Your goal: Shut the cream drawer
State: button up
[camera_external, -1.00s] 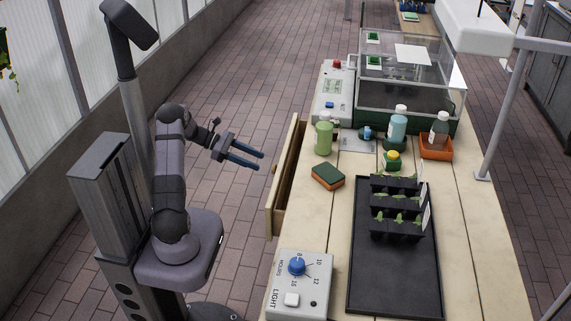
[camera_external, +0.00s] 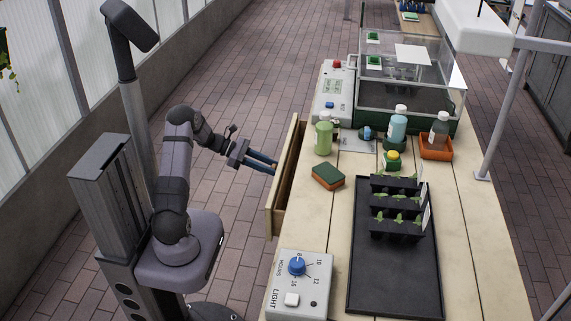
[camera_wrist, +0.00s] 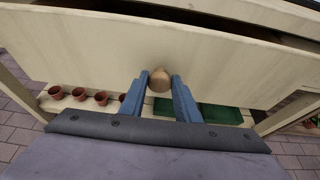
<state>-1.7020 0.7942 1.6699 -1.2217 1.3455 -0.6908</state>
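The cream drawer (camera_external: 285,182) sticks out of the left side of the wooden bench, partly open. Its pale front fills the upper part of the wrist view (camera_wrist: 80,45), with a dark gap above its top edge. A round wooden knob (camera_wrist: 160,80) sits at the middle of the front. My gripper (camera_external: 274,168) is at the drawer front. In the wrist view its two blue fingers (camera_wrist: 161,92) are apart, one on each side of the knob. I cannot tell whether they touch it. The knob is hidden by the fingers in the external view.
On the bench are a sponge (camera_external: 328,177), a green bottle (camera_external: 323,135), a black tray (camera_external: 365,270) with seedlings and a light control box (camera_external: 300,285). Small terracotta pots (camera_wrist: 78,94) and a green tray (camera_wrist: 220,113) sit below the drawer.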

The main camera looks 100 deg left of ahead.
aim_at(276, 166)
grip_shut()
jog(key=w+p, duration=0.1)
jog(key=w, duration=0.8)
jog(key=shift+w+r, duration=0.1)
jog(key=shift+w, duration=0.1)
jog(key=o, duration=0.8)
grip_release()
jog(key=shift+w, duration=0.15)
jog(key=shift+p+v, duration=0.5)
jog(key=shift+v, duration=3.3)
